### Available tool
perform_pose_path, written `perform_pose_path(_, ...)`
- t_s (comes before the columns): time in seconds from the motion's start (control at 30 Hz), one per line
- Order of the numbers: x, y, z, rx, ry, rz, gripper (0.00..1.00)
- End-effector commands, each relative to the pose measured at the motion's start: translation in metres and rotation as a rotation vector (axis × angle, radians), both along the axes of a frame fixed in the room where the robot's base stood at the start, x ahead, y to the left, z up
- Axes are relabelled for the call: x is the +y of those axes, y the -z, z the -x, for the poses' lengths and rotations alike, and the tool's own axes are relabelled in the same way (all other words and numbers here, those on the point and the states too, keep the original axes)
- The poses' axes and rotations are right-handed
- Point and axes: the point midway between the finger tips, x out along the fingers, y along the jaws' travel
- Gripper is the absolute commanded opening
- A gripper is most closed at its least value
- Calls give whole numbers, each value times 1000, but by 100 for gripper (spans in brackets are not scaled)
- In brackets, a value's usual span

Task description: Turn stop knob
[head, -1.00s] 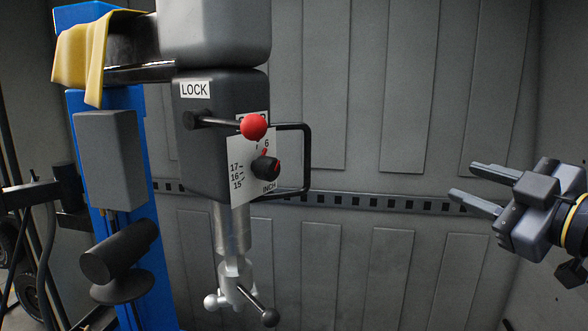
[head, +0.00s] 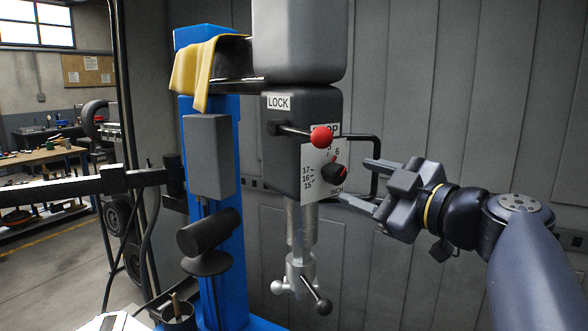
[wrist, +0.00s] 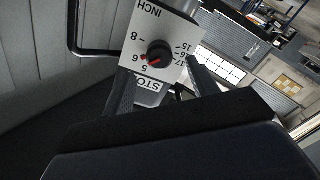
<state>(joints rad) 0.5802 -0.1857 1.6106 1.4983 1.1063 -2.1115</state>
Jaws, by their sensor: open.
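The stop knob (head: 334,174) is a black round knob with a red pointer on a white plate (head: 310,190) marked in inches. In the wrist view the knob (wrist: 158,54) is ahead of my gripper, with its red pointer near 5 and 6. My gripper (head: 354,180) is to the right of the knob in the head view, with its fingers spread and pointing left at the plate. In the wrist view its two fingers (wrist: 160,92) frame the lower part of the plate. The gripper is open and empty, and I see no contact with the knob.
A black handle loop (head: 376,160) stands beside the plate, close to my fingers. A blue column (head: 225,260) is at left. A workbench (head: 45,155) is far left.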

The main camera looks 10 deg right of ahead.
Motion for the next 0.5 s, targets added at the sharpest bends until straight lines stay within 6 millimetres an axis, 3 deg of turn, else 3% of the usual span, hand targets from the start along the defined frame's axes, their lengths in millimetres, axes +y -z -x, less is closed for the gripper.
perform_pose_path(0.3, 23, -2, -39, 3, -4, -1, 56)
perform_pose_path(0.5, 31, -1, -53, 1, -1, -1, 56)
